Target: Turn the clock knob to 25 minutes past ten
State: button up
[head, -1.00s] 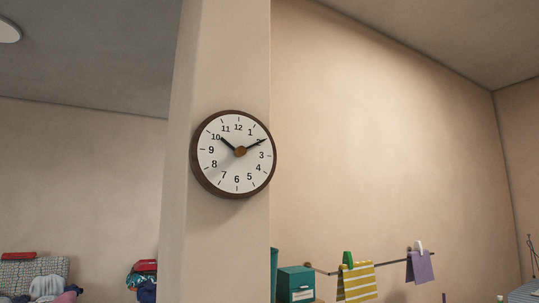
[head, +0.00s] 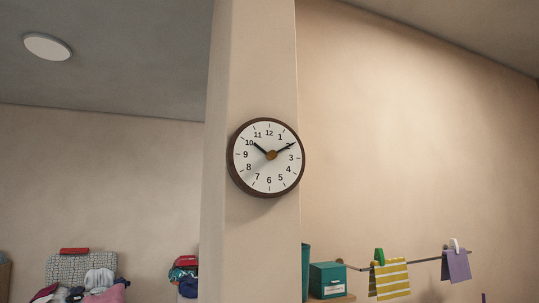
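A round wall clock (head: 266,185) with a dark brown rim and white face hangs on a beige pillar, near the middle of the head view. Its short black hand points at about the 10 and its long black hand points at about the 2. A brown-gold knob (head: 271,155) sits at the centre of the face. My gripper is not in the head view.
The beige pillar (head: 240,260) stands free of clutter around the clock. At lower right are a teal box (head: 327,279) and a rail with a yellow striped cloth (head: 390,280) and a purple cloth (head: 456,266). A laundry pile (head: 90,285) lies at lower left.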

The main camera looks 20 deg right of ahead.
aim_at(272, 154)
jog(key=k+j+z, duration=0.5)
jog(key=k+j, duration=0.2)
jog(key=k, duration=0.05)
